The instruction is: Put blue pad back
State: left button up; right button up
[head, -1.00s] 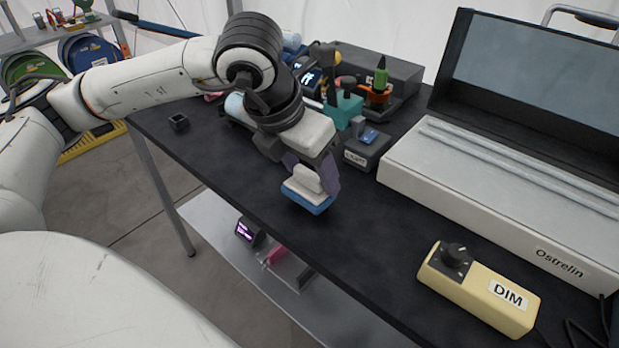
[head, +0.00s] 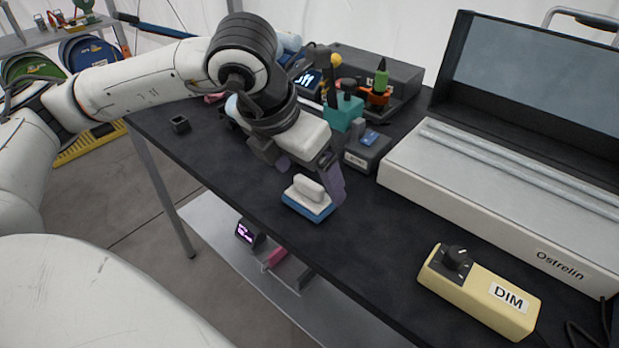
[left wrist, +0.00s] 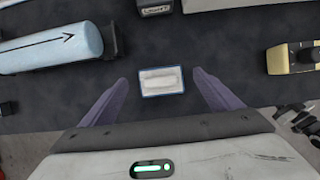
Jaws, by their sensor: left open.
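The blue pad (head: 307,210) has a white block handle on top and lies on the black table (head: 250,190) near its front edge. It also shows in the left wrist view (left wrist: 146,93), between and ahead of the fingers. My left gripper (head: 310,172) is open just above and behind the pad, with one purple finger seen to the right of the handle. In the left wrist view the fingers (left wrist: 158,98) stand wide apart on both sides of the pad, touching nothing that I can see. My right gripper is not in view.
A grey LIGHT box (head: 368,150) and a teal holder (head: 343,112) stand behind the gripper. The yellow DIM box (head: 480,290) is at the front right, beside the white Ostrelin unit (head: 500,200). A light-blue roll (left wrist: 50,48) lies left in the wrist view.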

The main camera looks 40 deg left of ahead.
pick_arm(q)
jog(key=v, duration=0.9)
jog(key=shift+r+p, duration=0.3)
jog(key=shift+p, duration=0.05)
jog(key=shift+s+d, duration=0.1)
